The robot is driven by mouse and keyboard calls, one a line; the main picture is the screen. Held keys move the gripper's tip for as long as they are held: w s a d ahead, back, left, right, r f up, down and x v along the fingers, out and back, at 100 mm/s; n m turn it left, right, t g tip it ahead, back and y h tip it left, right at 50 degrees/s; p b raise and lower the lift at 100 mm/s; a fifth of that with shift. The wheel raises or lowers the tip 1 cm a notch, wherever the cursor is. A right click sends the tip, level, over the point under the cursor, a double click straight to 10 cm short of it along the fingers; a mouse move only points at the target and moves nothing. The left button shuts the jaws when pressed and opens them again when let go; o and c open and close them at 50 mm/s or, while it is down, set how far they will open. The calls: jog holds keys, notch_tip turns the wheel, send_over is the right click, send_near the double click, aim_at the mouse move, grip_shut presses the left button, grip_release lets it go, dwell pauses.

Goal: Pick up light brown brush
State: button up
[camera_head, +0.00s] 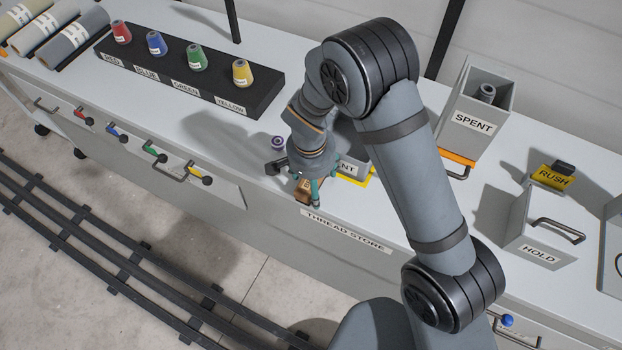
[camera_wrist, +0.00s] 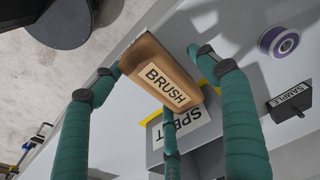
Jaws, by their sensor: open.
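The light brown brush (camera_wrist: 158,73) is a block with a white BRUSH label, seen in the wrist view among my gripper's green fingers. My gripper (camera_wrist: 157,68) is open around it, with a finger on either side and a third finger below it in the picture. I cannot tell whether any finger touches it. In the head view, the brush (camera_head: 303,191) shows at the front edge of the counter, just above the THREAD STORE label, partly covered by my gripper (camera_head: 311,188).
A grey bin labelled SPENT (camera_wrist: 181,136) on a yellow-edged patch is close beside the brush. A purple spool (camera_head: 279,142) and black SAMPLE block (camera_wrist: 290,102) stand nearby. Another SPENT bin (camera_head: 473,122) and HOLD box (camera_head: 540,246) stand right. The black spool rack (camera_head: 262,104) is left.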

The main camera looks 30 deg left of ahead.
jog(key=c, duration=0.4)
jog(key=c, duration=1)
jog(key=shift+r, duration=0.1)
jog(key=shift+c, duration=0.2)
jog(key=shift+w+r+b, duration=0.1)
jog(key=shift+r+b, duration=0.2)
jog(key=shift+r, duration=0.2)
notch_tip(320, 180, up, 3)
jog(key=shift+a+f+b, duration=0.1)
jog(key=shift+f+b, duration=0.1)
jog(key=shift+b, duration=0.3)
jog(key=d+r+b, duration=0.1)
jog(key=d+r, duration=0.1)
jog(key=d, duration=0.2)
jog(key=s+d+r+b, duration=0.1)
jog(key=d+r, duration=0.2)
jog(key=d, duration=0.1)
jog(key=d+r+b, duration=0.1)
jog(key=d+r, duration=0.1)
jog(key=d, duration=0.2)
jog(key=shift+s+r, duration=0.15)
